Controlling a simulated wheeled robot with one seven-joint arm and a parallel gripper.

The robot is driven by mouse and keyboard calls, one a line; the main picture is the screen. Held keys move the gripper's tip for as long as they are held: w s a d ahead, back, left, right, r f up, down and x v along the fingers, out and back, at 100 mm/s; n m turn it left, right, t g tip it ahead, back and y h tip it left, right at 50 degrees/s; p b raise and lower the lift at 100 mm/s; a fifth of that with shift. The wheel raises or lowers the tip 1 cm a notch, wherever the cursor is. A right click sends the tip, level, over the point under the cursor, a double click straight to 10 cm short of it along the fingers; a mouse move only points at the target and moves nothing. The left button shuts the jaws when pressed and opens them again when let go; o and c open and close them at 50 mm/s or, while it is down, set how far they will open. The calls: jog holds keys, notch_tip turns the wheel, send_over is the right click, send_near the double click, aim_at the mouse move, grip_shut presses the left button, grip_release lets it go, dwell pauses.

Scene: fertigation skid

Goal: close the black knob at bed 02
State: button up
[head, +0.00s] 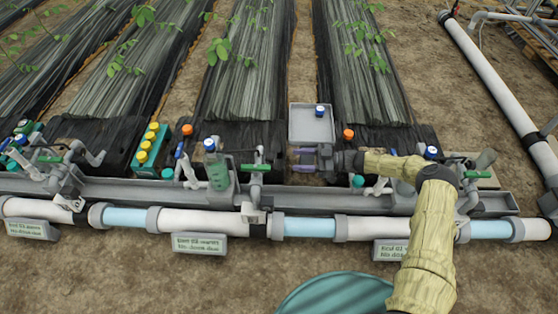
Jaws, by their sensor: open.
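My gripper (301,158) is open at the centre, reaching in from the right over the grey trough, its fingers pointing left. Its fingers look empty. To its left, apart from it, a riser valve with a green handle (256,167) stands above the white pipe. The label plate (199,243) below and left of this riser has small blurred text that may read bed 02. I cannot pick out a black knob for certain; it may be hidden or too small. My sleeved arm hides part of the pipework at right.
A green bottle with a blue cap (217,172) stands left of the riser. A grey tray (311,125) with a blue-capped item lies behind my gripper. Yellow-capped bottles (151,150) are further left. A teal round lid (335,295) is at the front. Bare soil lies front left.

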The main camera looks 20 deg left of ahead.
aim_at(271, 158)
jog(key=b+x, duration=0.3)
jog(key=x, duration=0.4)
jog(key=shift+a, duration=0.25)
jog(key=shift+s, duration=0.1)
jog(key=shift+c, duration=0.2)
jog(key=c, duration=0.9)
